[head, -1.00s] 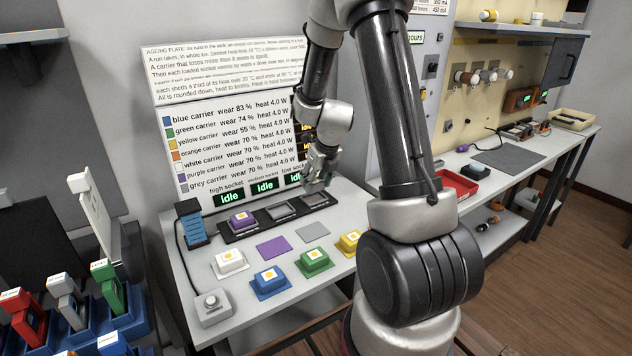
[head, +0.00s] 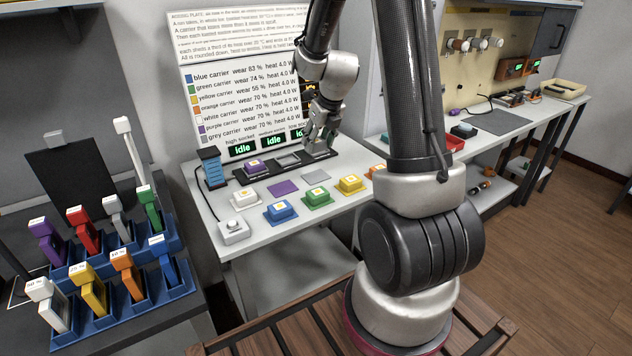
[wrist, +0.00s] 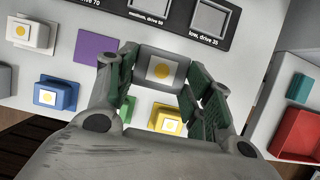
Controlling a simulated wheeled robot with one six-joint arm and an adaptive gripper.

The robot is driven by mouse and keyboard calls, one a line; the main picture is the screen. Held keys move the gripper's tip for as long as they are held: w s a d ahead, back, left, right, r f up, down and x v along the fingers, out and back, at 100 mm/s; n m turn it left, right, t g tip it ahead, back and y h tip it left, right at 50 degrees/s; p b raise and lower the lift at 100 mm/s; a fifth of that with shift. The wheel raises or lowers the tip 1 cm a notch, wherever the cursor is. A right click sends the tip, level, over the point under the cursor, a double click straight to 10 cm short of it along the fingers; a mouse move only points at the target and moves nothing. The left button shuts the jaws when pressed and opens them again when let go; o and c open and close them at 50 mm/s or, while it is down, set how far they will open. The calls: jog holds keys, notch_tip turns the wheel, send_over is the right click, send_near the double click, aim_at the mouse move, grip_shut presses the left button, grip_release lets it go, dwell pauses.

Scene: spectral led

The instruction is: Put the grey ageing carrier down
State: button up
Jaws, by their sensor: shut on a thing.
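My gripper (wrist: 160,85) is shut on the grey carrier (wrist: 145,66), which has a white top with a yellow dot. In the head view my gripper (head: 320,142) is over the back right of the table (head: 238,204), near the low socket, and the carrier cannot be made out. The grey pad (head: 316,177) lies bare in front of the sockets in the head view. The low socket (wrist: 210,17) looks empty.
The purple carrier (head: 253,168) sits in the high socket. White (head: 244,199), blue (head: 281,211), green (head: 318,199) and yellow (head: 351,185) carriers stand along the front. The wall sign (head: 240,100) shows idle for the sockets. A red tray (wrist: 298,134) is at the right.

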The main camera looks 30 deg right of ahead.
notch_tip(320, 180, down, 10)
jog(key=shift+w+r, duration=0.1)
dwell(0.4)
jog(key=o, duration=1.1)
